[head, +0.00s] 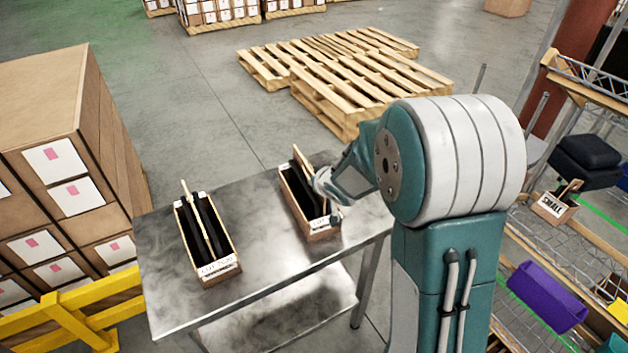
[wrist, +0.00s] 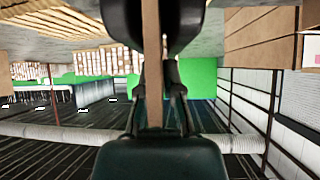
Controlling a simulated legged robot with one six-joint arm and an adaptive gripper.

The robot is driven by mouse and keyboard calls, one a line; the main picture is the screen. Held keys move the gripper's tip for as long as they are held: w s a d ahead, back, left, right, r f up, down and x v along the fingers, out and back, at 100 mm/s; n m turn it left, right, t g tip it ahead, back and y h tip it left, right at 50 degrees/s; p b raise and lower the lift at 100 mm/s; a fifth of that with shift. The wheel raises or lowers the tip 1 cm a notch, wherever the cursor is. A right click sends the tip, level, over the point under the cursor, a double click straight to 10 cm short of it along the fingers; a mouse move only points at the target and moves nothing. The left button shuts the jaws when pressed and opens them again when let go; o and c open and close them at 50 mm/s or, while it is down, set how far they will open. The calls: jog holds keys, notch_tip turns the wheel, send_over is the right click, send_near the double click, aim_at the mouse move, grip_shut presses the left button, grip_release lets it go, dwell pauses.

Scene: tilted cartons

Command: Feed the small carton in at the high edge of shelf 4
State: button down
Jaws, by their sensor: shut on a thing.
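An open tan carton (head: 297,212) with dark slots and a raised tan panel (head: 303,163) stands on the metal table; its front label is too small to read. My gripper (head: 325,186) is at this carton's right side, and the arm hides part of it. In the wrist view my black fingers (wrist: 152,50) are shut on a thin tan panel, seen edge-on between them. A carton (head: 553,206) whose label appears to read SMALL sits on the wire shelf (head: 530,232) at the right. I cannot tell which shelf is number 4.
A similar carton (head: 207,240) stands left on the metal table (head: 265,262). Stacked boxes (head: 60,150) and a yellow rail (head: 75,312) are at the left. Wooden pallets (head: 350,85) lie behind. A purple bin (head: 545,297) sits on a lower shelf.

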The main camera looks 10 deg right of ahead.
jog(key=shift+r, duration=4.05)
